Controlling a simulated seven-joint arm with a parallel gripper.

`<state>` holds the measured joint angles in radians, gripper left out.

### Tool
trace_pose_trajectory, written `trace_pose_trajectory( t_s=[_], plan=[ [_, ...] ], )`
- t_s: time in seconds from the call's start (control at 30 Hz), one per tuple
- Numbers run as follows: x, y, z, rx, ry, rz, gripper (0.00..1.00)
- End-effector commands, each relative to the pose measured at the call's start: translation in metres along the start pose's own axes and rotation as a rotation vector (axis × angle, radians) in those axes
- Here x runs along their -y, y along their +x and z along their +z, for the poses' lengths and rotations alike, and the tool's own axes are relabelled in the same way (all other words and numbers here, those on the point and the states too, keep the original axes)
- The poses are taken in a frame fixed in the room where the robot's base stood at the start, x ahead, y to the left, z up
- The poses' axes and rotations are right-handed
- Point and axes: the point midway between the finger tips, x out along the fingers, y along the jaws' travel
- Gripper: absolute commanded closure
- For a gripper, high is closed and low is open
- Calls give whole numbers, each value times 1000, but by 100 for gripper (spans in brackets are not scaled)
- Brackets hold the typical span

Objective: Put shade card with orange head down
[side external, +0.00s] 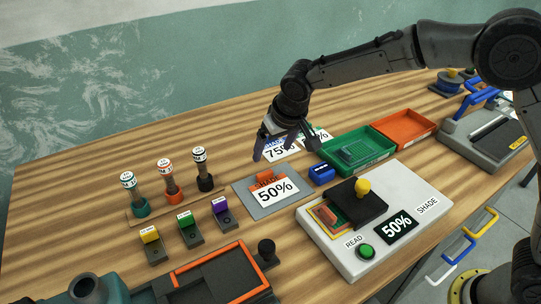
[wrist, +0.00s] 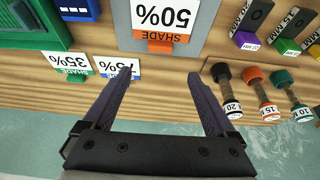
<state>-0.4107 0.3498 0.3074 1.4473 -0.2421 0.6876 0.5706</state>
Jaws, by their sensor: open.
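The shade card with the orange head (side external: 275,191) lies flat on a grey pad (side external: 245,203) and reads 50%. It also shows at the top of the wrist view (wrist: 166,17), with its orange tab toward my gripper. My gripper (side external: 284,150) is open and empty, above the table on the far side of this card. In the wrist view its fingertips (wrist: 160,75) are spread apart, with bare wood between them and the card beyond them. A 75% card with a blue head (wrist: 120,66) lies near the left fingertip, and a 35% card with a green head (wrist: 66,64) lies beside it.
A white shade reader (side external: 345,262) displays 50%; a black plate with a yellow knob sits on it. A green tray (side external: 390,158) and an orange tray (side external: 432,132) stand behind. Several capped posts (side external: 166,178) and coloured clips stand left. A blue block (side external: 321,174) sits beside the pad.

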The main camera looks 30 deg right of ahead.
Motion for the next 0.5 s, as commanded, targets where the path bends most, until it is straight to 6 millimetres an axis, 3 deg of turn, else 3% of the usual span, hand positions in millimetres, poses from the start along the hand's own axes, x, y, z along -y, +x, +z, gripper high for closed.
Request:
trace_pose_trajectory(
  t_s=[0.37,0.5],
  plan=[
    [-3,-10,1,-1,1,0,9],
    [-27,-43,6,-12,7,0,9]
  ],
)
